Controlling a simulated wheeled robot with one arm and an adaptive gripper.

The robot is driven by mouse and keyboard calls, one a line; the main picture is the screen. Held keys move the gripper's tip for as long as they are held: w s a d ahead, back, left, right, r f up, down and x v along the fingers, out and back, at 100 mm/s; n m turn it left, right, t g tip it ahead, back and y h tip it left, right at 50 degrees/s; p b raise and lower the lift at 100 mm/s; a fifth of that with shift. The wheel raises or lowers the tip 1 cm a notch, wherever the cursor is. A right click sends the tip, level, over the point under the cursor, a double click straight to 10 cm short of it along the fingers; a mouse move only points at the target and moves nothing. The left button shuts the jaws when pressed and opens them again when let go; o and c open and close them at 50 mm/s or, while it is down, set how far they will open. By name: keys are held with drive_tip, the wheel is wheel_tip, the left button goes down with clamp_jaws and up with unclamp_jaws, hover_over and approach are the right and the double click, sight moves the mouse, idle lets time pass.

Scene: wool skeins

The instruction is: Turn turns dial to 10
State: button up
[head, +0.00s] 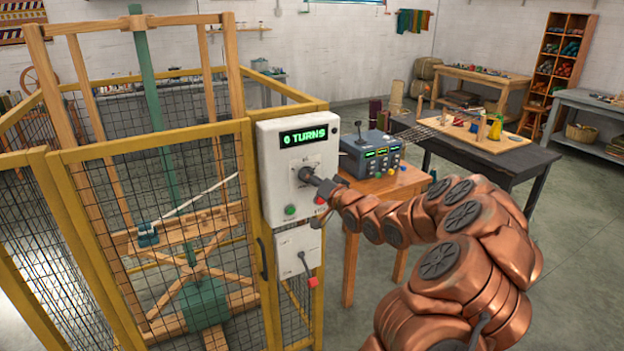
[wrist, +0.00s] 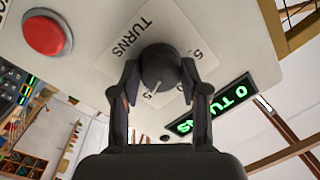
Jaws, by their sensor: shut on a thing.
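The turns dial (head: 304,174) is on the front of a white control box (head: 270,150) fixed to the yellow cage. Its display (head: 303,136) reads "0 TURNS" in green. In the wrist view the dial is a dark round knob (wrist: 160,66) with a pale pointer line, on a white plate (wrist: 128,40) marked "TURNS" and "5". My gripper (head: 318,184) is at the dial, its fingers (wrist: 160,82) shut on both sides of the knob. In the head view the gripper hides part of the dial's right side. The display also shows in the wrist view (wrist: 210,105).
A green button (head: 290,210) and a red button (wrist: 47,35) are on the box close to my gripper. A small console (head: 369,155) stands on a wooden table to the right. Yellow mesh fencing (head: 160,150) fills the left.

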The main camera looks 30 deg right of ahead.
drive_tip(key=shift+f+b, duration=0.1)
drive_tip(key=shift+b, duration=0.2)
drive_tip(key=shift+c, duration=0.2)
drive_tip(key=n+b, duration=0.5)
drive_tip(key=n, duration=0.1)
drive_tip(key=n+g+h+b, duration=0.1)
drive_tip(key=n+b, duration=0.3)
drive_tip(key=n, duration=0.2)
drive_tip(key=shift+r+n+b, duration=0.2)
drive_tip(key=shift+n+b, duration=0.15)
drive_tip(key=shift+n, duration=0.05)
drive_tip(key=shift+a, duration=0.1)
drive_tip(key=o, duration=1.1)
drive_tip(key=shift+s, duration=0.1)
